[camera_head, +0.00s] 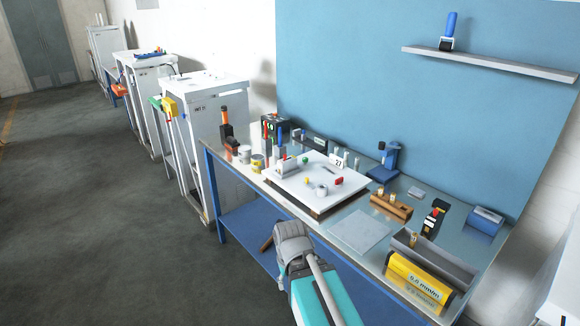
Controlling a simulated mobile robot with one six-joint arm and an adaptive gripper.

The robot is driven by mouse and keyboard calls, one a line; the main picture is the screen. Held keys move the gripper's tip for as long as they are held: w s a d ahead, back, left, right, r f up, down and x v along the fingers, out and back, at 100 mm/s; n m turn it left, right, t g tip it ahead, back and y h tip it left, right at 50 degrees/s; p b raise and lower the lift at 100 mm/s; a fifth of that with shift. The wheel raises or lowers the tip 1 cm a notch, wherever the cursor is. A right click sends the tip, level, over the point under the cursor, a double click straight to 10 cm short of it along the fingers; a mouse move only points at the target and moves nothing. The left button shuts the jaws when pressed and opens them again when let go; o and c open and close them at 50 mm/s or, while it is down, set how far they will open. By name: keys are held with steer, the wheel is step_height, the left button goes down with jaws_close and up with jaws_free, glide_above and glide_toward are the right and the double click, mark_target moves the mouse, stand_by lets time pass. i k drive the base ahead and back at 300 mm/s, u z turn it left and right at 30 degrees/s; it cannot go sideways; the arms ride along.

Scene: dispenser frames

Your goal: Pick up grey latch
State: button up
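A white board (266,178) lies on the workbench and holds several small parts. A grey block-like part (287,166) stands at its left side, and a small grey round part (321,190) lies near its front. I cannot tell for sure which grey part is the latch. The end of my arm, my gripper (268,243), is at the front edge of the bench, below and in front of the board, apart from the parts. A dark brownish piece shows at its left. The fingers are too small and hidden to tell their state.
The workbench also holds a wooden block (391,204), a grey trough with a yellow front (417,281), a blue stand (386,163) and cans (258,161) at the left. A flat grey plate (360,231) lies right of my arm. A wall shelf (490,63) is above. Floor at left is clear.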

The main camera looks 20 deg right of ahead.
mark_target(284, 167)
steer(key=z, duration=0.05)
steer(key=i, duration=0.95)
steer(key=u, duration=0.1)
